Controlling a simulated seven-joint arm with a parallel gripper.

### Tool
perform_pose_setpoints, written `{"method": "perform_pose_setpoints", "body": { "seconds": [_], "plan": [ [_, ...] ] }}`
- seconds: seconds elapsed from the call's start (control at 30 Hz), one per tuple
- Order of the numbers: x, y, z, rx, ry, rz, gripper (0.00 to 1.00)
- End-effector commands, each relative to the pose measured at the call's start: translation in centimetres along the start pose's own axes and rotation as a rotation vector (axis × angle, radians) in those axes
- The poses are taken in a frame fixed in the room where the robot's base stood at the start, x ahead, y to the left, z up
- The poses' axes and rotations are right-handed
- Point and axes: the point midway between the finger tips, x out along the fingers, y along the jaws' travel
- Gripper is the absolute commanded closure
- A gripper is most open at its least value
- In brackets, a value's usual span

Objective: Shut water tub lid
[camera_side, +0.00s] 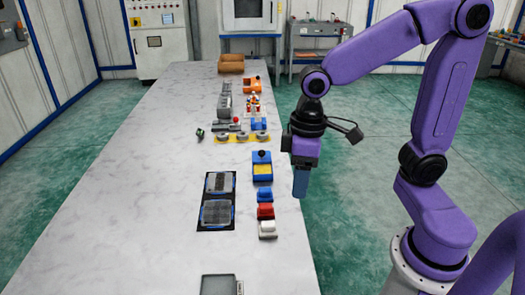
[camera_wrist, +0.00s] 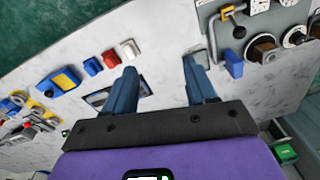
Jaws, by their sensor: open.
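No thing is clearly marked as the water tub, and I cannot tell which lid is meant. A blue box with a yellow top and black knob (camera_side: 262,167) stands near the table's right edge; it also shows in the wrist view (camera_wrist: 60,82). Small blue (camera_side: 265,195), red (camera_side: 265,211) and white (camera_side: 267,229) blocky pieces stand in a row in front of it; whether they have lids is unclear. My gripper (camera_side: 301,184) hangs right of the blue box, fingers down. In the wrist view its fingers (camera_wrist: 160,88) are apart with nothing between them.
A black tray with two grey panels (camera_side: 217,200) lies left of the row. A yellow strip with round grey parts (camera_side: 242,137) and other parts stand farther back. A grey item (camera_side: 218,284) lies at the front. The table's left side (camera_side: 120,200) is clear.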

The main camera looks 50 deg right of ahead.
Motion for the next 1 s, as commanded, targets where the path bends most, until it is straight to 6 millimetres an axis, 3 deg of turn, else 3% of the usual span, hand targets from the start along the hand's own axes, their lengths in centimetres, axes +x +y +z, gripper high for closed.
{"method": "perform_pose_setpoints", "body": {
  "seconds": [0.03,0.2,0.37,0.5,0.73,0.9,1.0],
  "plan": [
    [-0.1,1.2,-1.8,0.078,0.003,-0.003,0.44],
    [-0.3,5.7,-6.8,0.333,0.02,-0.014,0.44],
    [-0.3,11.2,-10.6,0.572,0.039,-0.026,0.44],
    [0.0,16.9,-12.9,0.779,0.056,-0.038,0.44],
    [0.8,27.2,-14.1,1.118,0.092,-0.056,0.44],
    [1.6,34.6,-12.8,1.35,0.121,-0.07,0.44],
    [2.0,37.8,-11.8,1.452,0.135,-0.077,0.44]
  ]
}}
